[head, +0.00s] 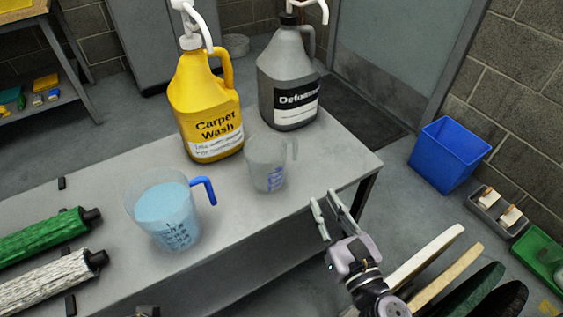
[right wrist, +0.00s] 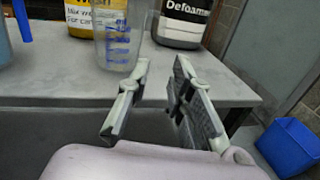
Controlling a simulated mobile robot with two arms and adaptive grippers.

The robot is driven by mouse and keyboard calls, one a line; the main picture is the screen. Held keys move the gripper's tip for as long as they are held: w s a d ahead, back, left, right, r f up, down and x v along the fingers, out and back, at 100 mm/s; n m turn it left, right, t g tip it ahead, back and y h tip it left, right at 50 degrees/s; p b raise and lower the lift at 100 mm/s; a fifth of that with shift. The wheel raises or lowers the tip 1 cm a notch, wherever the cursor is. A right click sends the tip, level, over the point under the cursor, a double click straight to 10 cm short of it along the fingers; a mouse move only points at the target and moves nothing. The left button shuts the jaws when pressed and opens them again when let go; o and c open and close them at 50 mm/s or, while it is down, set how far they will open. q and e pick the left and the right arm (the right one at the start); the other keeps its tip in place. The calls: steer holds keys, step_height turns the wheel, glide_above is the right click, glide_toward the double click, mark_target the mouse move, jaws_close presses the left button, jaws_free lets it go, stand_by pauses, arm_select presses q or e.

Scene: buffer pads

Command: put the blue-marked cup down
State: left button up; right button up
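The blue-marked cup (head: 268,172) is a clear cup with blue measuring marks. It stands upright on the grey table (head: 325,160), near its front edge, and also shows in the right wrist view (right wrist: 119,38). My right gripper (head: 324,203) is open and empty. It is in front of the table edge, to the right of the cup and apart from it in the head view. In the right wrist view its fingers (right wrist: 160,95) are spread, with the cup beyond the left finger. I do not see my left gripper.
A blue-handled jug (head: 170,215) of pale blue liquid stands left of the cup. A yellow Carpet Wash jug (head: 205,95) and a grey Defoamer jug (head: 287,70) stand behind. Green (head: 40,237) and white (head: 45,280) rollers lie left. Pads (head: 440,270) stand right; a blue bin (head: 448,155) is beyond.

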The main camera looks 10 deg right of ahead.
glide_toward(296, 151)
steer(key=shift+n, duration=0.3)
steer(key=w, duration=0.2)
steer(key=w+a, duration=0.1)
steer(key=w, duration=0.2)
steer(key=shift+w+p, duration=0.15)
steer(key=shift+p, duration=0.25)
steer(key=w, duration=0.3)
steer(key=w+a+b, duration=0.1)
steer(key=w, duration=0.1)
steer(key=shift+w, duration=0.1)
steer(key=shift+c, duration=0.5)
jaws_close()
